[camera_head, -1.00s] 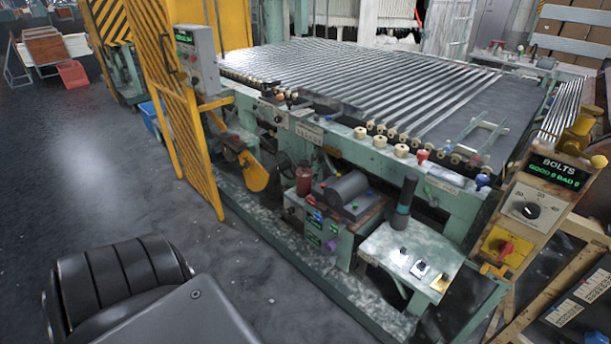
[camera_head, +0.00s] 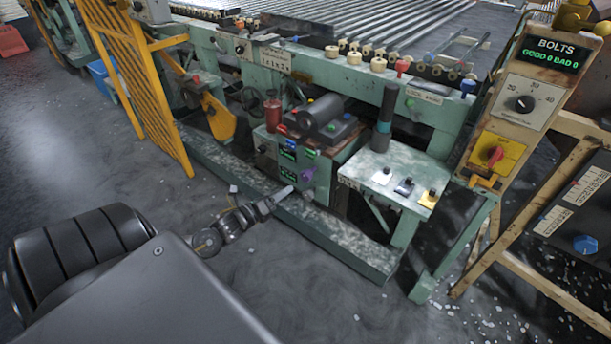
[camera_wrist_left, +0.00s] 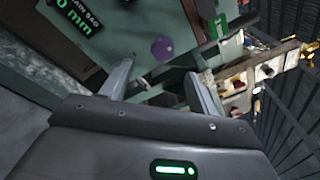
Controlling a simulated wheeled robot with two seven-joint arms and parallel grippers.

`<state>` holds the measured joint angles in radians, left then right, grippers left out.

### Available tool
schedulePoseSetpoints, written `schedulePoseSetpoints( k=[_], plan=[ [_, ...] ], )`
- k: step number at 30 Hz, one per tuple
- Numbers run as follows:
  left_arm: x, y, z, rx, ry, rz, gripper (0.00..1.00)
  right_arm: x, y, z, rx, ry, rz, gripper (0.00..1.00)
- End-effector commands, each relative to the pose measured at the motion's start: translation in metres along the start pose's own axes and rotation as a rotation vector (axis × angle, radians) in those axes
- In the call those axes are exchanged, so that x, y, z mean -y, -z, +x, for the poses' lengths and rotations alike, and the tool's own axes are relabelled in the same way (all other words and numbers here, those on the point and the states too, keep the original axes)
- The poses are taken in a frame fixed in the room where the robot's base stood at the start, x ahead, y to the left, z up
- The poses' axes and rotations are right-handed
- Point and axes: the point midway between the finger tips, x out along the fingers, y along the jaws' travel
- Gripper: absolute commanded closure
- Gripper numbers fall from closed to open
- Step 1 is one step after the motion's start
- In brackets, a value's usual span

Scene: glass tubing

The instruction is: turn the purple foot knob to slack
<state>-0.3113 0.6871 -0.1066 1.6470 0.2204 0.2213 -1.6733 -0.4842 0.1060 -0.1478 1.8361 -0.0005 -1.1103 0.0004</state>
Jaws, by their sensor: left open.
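The purple knob (camera_head: 307,174) sits low on the front of a green control box (camera_head: 322,190) under the machine's frame. In the left wrist view the purple knob (camera_wrist_left: 162,48) shows as a round cap just beyond the fingers, roughly between their lines. My left gripper (camera_head: 288,190) is near the box front, a little below and left of the knob. In the left wrist view my left gripper (camera_wrist_left: 158,78) is open, with nothing between its two fingers, and apart from the knob. My right gripper is not in view.
A small white-topped table (camera_head: 385,175) with several switches stands right of the box. A yellow fence (camera_head: 150,90) stands left. A green floor beam (camera_head: 330,240) runs below the box. A panel marked BOLTS (camera_head: 518,100) is at right. The floor at left is clear.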

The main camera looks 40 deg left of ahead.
Motion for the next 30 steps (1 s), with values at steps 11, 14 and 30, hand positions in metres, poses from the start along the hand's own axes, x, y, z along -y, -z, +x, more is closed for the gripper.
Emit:
schedulePoseSetpoints(
  k=[11,14,30],
  plan=[
    [0.005,-0.003,0.028,0.006,0.014,0.017,0.39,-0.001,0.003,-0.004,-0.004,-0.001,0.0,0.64],
    [0.005,-0.003,0.047,0.007,0.013,0.017,0.39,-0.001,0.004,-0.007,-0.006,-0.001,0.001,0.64],
    [0.005,-0.002,0.109,0.003,0.01,0.016,0.39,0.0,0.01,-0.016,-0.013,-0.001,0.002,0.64]
  ],
)
